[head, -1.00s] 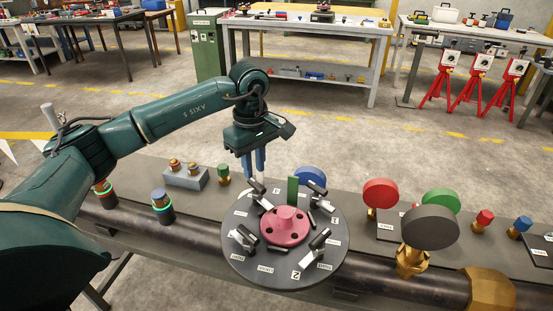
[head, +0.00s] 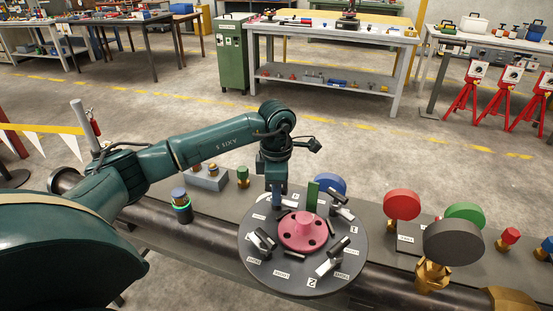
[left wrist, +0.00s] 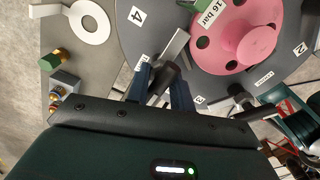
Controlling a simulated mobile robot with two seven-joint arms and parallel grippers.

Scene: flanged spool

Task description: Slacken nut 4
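A dark round flange (head: 262,275) with a pink hub (head: 303,232) carries several metal nuts with dark handles around its rim. A white label "4" (left wrist: 137,15) shows at the upper left of the flange in the left wrist view, and a label "3" (left wrist: 198,98) is lower down. My left gripper (head: 277,203) points down at the flange's back-left nut. In the left wrist view its blue fingers (left wrist: 161,82) stand apart on either side of a dark handle (left wrist: 166,74), beside a metal bar (left wrist: 176,46). Finger contact is unclear. My right gripper is out of view.
A green upright plate (head: 312,196) stands behind the hub, with a blue disc (head: 330,184) beyond. Red (head: 402,205) and grey (head: 453,241) round discs stand to the right. A grey block with fittings (head: 206,178) and a ringed post (head: 182,206) stand left.

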